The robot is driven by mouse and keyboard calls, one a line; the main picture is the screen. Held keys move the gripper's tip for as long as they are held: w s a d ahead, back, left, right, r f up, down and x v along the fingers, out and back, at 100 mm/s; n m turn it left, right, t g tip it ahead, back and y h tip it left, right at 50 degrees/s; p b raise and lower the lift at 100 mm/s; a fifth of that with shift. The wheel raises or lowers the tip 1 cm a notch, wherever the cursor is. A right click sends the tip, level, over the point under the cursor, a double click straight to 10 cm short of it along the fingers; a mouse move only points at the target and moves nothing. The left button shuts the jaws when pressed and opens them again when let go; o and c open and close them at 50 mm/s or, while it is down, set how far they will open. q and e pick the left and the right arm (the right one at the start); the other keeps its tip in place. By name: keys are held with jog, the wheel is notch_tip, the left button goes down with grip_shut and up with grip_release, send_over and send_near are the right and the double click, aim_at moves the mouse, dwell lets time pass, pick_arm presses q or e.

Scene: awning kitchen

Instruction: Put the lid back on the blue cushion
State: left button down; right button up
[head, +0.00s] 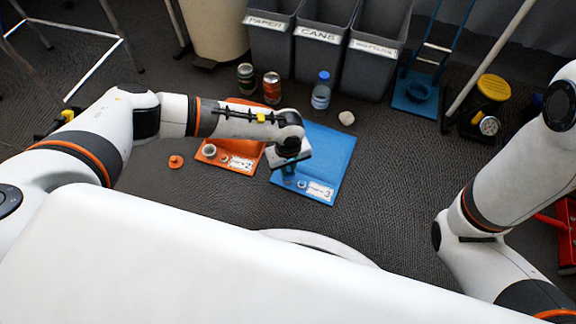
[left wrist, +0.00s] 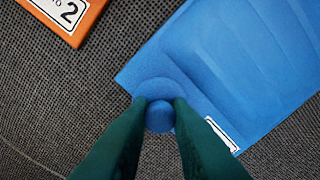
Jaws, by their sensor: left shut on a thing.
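The blue cushion (head: 325,150) lies flat on the dark carpet with a white label near its front edge. It fills the upper right of the left wrist view (left wrist: 235,60). My left gripper (head: 289,172) is over the cushion's front left corner, pointing down. In the left wrist view its green fingers (left wrist: 160,115) are shut on a small round blue lid (left wrist: 160,117). The lid is at the cushion's corner; I cannot tell whether it touches. A small pale ring shows beside the label in the head view. My right gripper is out of view.
An orange cushion (head: 230,160) lies just left of the blue one, with an orange cap (head: 176,161) on the carpet beside it. Two cans, a water bottle (head: 321,90) and a pale lump (head: 346,118) stand behind. Grey bins (head: 320,45) line the back. Carpet right of the cushion is clear.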

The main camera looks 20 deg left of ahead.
pick_arm(q)
jog(key=c, duration=1.2)
grip_release()
jog(key=shift+c, duration=0.2)
jog(key=shift+o, duration=0.5)
jog(key=o, duration=0.4)
jog(key=shift+r, duration=0.1)
